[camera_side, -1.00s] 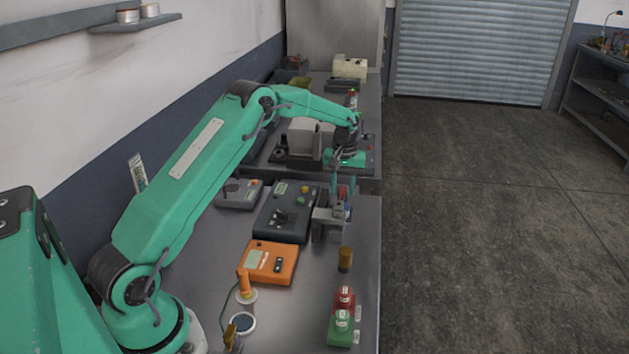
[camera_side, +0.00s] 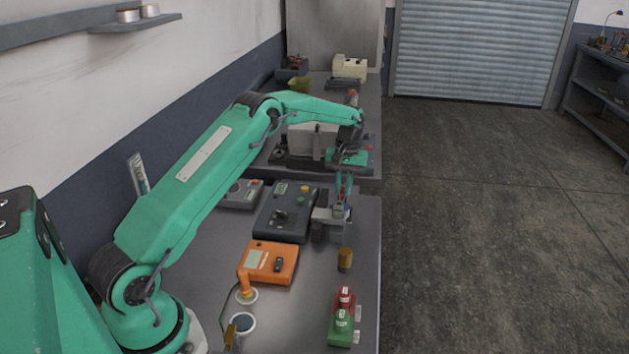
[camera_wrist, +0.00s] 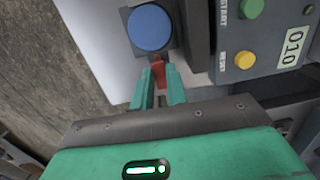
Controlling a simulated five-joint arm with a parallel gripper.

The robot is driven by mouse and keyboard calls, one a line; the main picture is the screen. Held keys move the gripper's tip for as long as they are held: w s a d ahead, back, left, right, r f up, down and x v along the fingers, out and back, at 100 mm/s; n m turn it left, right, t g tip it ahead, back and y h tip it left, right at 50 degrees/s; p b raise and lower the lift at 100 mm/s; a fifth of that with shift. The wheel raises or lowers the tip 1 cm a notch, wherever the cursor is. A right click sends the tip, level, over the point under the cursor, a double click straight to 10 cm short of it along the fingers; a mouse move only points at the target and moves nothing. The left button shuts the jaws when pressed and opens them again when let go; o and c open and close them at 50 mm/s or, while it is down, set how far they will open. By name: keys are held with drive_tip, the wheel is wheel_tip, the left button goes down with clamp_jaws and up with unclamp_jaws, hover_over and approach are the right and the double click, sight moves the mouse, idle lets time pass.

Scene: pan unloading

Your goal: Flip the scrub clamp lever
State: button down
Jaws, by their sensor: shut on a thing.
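A red lever (camera_wrist: 158,70) shows between the two fingers of my gripper (camera_wrist: 160,78) in the wrist view. My gripper is shut on it. Just beyond the fingertips is a round blue cap (camera_wrist: 150,28) on a dark square block. In the side view, my gripper (camera_side: 343,190) points down over a small grey clamp fixture (camera_side: 328,222) near the bench's right edge. The fingers partly hide the lever there.
A dark control box (camera_side: 283,210) with green and yellow buttons stands close left of the fixture. An orange box (camera_side: 267,262), a brass cylinder (camera_side: 345,259) and a red and green item (camera_side: 342,315) are nearer the camera. The bench front is partly clear.

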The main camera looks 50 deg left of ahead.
sight(344, 189)
drive_tip(key=shift+a, duration=0.2)
drive_tip(key=c, duration=1.4)
unclamp_jaws()
drive_tip(key=shift+d, duration=0.1)
drive_tip(key=shift+w+a+r, duration=0.1)
drive_tip(key=shift+w+r, duration=0.1)
drive_tip(key=shift+r, duration=1.75)
drive_tip(key=shift+w+a+r, duration=0.1)
drive_tip(key=shift+w+r, duration=0.1)
drive_tip(key=shift+r, duration=1.75)
